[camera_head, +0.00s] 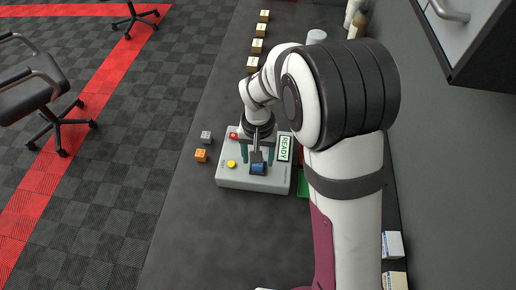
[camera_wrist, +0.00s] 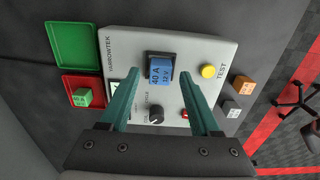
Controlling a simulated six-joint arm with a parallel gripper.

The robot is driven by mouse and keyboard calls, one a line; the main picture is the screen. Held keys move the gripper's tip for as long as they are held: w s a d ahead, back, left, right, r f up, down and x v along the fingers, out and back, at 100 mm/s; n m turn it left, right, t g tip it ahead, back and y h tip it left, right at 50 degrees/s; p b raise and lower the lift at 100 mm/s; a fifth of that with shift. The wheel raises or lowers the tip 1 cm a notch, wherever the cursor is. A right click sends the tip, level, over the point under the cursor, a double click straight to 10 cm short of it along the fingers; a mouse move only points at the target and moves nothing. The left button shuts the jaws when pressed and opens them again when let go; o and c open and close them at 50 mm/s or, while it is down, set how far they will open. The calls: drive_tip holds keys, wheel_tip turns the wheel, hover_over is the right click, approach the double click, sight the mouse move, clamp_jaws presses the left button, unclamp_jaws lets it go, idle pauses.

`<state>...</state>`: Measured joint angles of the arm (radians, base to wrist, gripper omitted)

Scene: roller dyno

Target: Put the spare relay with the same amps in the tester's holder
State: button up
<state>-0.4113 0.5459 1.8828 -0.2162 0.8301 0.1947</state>
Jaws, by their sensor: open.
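The tester (camera_head: 235,180) is a pale grey box on the dark bench; its display reads READY (camera_head: 284,148). A blue relay marked 40 A 12 V (camera_wrist: 161,71) sits in the tester's black holder (camera_wrist: 148,56); it also shows in the head view (camera_head: 258,168). My gripper (camera_wrist: 157,95) is open and empty above the tester, its teal fingers apart on either side of the blue relay's line. An orange relay (camera_wrist: 242,85) and a grey relay (camera_wrist: 231,109) stand beside the tester; their markings are too small to read surely. A green relay (camera_wrist: 82,98) lies in the red tray.
The red tray (camera_wrist: 92,80) and an empty green tray (camera_wrist: 72,24) lie beside the tester. The tester has a yellow TEST button (camera_wrist: 208,71), a black knob (camera_wrist: 155,115) and a red button (camera_wrist: 184,114). Small boxes (camera_head: 252,64) line the bench's far part.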

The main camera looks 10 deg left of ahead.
wheel_tip(320, 180, up, 11)
drive_tip(key=s+d+r+m, duration=0.3)
drive_tip(key=s+d+r, duration=0.1)
drive_tip(key=s+d, duration=0.45)
drive_tip(key=s+d+m+y, duration=0.1)
drive_tip(key=s, duration=0.6)
drive_tip(key=s+d+f+m, duration=0.1)
drive_tip(key=s+d, duration=0.1)
drive_tip(key=s, duration=0.5)
drive_tip(key=shift+d+f+m+y, duration=0.3)
drive_tip(key=shift+y, duration=0.1)
